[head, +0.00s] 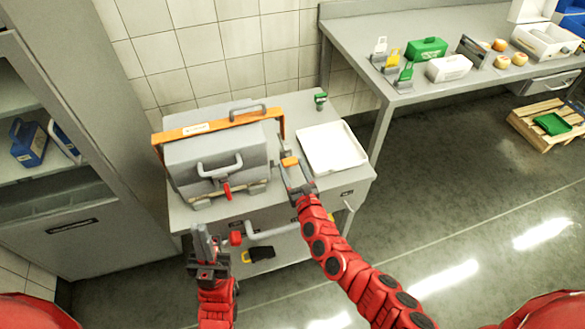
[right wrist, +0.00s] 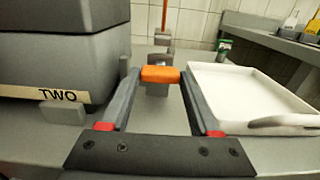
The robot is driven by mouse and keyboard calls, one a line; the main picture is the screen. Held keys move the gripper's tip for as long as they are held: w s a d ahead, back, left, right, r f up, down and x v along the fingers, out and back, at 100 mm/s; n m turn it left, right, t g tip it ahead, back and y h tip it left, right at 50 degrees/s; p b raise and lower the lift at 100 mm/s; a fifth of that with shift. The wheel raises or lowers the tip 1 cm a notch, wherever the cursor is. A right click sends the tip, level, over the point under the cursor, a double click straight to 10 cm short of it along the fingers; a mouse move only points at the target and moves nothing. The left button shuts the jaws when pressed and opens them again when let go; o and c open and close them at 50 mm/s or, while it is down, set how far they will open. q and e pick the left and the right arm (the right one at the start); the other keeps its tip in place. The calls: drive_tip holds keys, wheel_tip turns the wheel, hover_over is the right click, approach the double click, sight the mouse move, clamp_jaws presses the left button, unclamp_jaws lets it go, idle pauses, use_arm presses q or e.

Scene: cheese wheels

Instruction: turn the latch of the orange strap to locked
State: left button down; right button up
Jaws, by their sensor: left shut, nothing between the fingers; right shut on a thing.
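The orange strap (head: 205,128) runs across the top of a grey two-part box (head: 215,155) and down its right side. The small orange latch (head: 290,161) is beside the box's right side, on a grey mount. My right gripper (head: 291,166) is shut on this latch. In the right wrist view the latch (right wrist: 160,74) lies crosswise between the fingertips (right wrist: 160,78). I cannot read whether it is at locked. My left gripper (head: 203,232) is shut and empty, in front of the cart, below the box.
A white tray (head: 333,148) lies right of the latch on the cart top, close to my right gripper; the box wall is close on its left. A small green-topped item (head: 320,98) stands behind. A red handle (head: 227,191) is on the box front.

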drive_tip(key=shift+f+m+b, duration=0.15)
drive_tip(key=shift+m+b, duration=1.45)
drive_tip(key=shift+m, duration=0.2)
drive_tip(key=m+b, duration=0.2)
drive_tip(key=m, duration=0.2)
drive_tip(key=shift+m, duration=0.3)
drive_tip(key=m+b, duration=0.2)
drive_tip(key=m, duration=0.2)
drive_tip(key=shift+m, duration=0.3)
drive_tip(key=m+b, duration=0.1)
drive_tip(key=m, duration=0.4)
drive_tip(key=o, duration=1.4)
drive_tip(key=shift+c, duration=0.2)
